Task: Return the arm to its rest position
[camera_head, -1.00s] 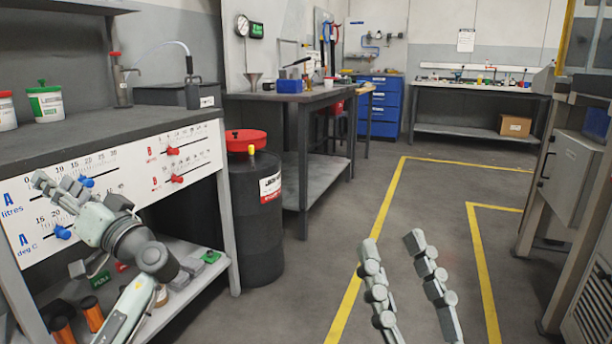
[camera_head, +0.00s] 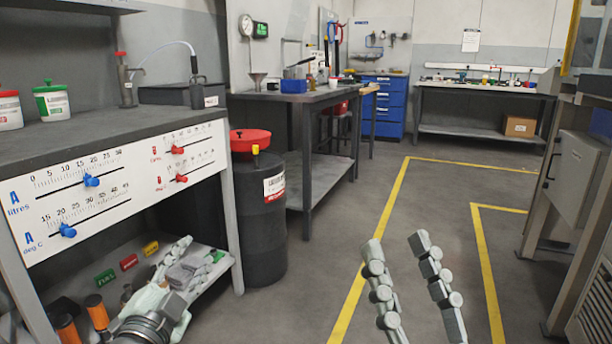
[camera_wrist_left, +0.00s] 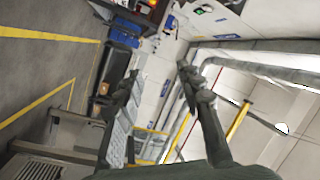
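My left gripper (camera_head: 198,254) is low at the left, in front of the lower shelf and below the slider panel (camera_head: 110,192). In the left wrist view its two fingers stand well apart with nothing between them (camera_wrist_left: 160,72). Its forearm is mostly cut off by the bottom edge of the head view. My right gripper (camera_head: 396,243) points up from the bottom of the head view, over the floor. Its fingers are apart and empty. The panel shows blue slider knobs (camera_head: 91,180) and red knobs (camera_head: 181,178), with no gripper touching them.
The workbench (camera_head: 60,135) carries tubs and a pump. Its lower shelf (camera_head: 225,265) holds orange-and-black cylinders (camera_head: 97,312) and small coloured labels. A dark drum (camera_head: 258,225) stands beside it. Floor (camera_head: 325,260) is clear ahead. A metal cabinet (camera_head: 580,175) stands right.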

